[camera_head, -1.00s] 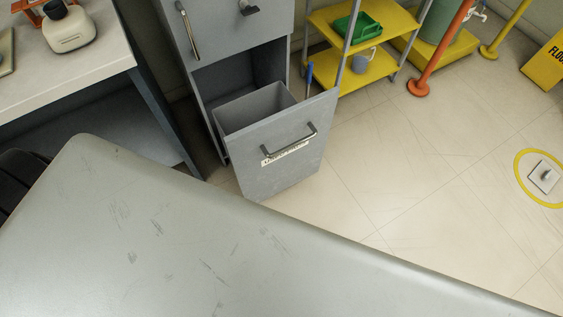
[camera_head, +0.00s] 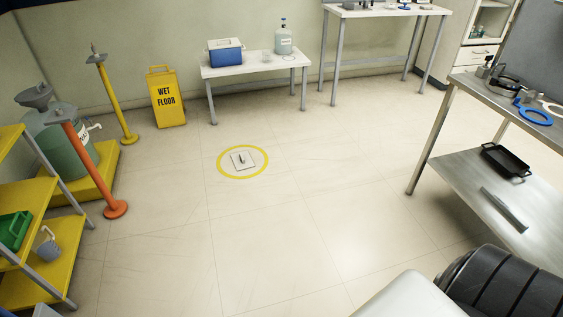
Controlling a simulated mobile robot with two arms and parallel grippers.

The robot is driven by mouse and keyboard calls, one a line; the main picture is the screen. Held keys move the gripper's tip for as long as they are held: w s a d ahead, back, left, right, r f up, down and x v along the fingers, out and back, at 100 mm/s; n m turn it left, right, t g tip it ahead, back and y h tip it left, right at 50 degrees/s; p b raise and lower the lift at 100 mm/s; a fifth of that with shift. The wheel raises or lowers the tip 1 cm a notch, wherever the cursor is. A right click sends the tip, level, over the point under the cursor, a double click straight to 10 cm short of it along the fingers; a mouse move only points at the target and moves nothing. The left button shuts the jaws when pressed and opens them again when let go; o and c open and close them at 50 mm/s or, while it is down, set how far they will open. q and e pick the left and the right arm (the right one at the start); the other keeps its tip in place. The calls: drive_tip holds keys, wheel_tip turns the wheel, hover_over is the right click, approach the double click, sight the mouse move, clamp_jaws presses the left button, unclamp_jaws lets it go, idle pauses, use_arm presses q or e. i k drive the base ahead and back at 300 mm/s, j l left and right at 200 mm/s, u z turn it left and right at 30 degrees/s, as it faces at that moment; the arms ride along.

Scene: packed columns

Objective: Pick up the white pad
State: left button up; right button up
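A flat white square pad (camera_head: 248,163) lies on the open floor, left of the middle of the head view. A small grey upright knob or handle stands on it. A yellow ring (camera_head: 223,172) marked on the floor runs around the pad, with bare floor between them. No other white pad can be made out. Neither of my grippers is in view.
Clear floor surrounds the ring. At left are an orange post (camera_head: 90,160), a yellow post (camera_head: 113,95) and a yellow shelf (camera_head: 38,285). A metal table (camera_head: 490,175) is at right.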

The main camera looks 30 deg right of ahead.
sight(242, 158)
drive_tip(key=z, duration=0.75)
drive_tip(key=i+j, duration=0.35)
drive_tip(key=i, duration=0.3)
drive_tip(key=i+j, duration=0.2)
drive_tip(key=i, duration=0.3)
drive_tip(key=i+j, duration=0.15)
drive_tip(key=i, duration=0.3)
drive_tip(key=i+j+u, duration=0.1)
drive_tip(key=i, duration=0.35)
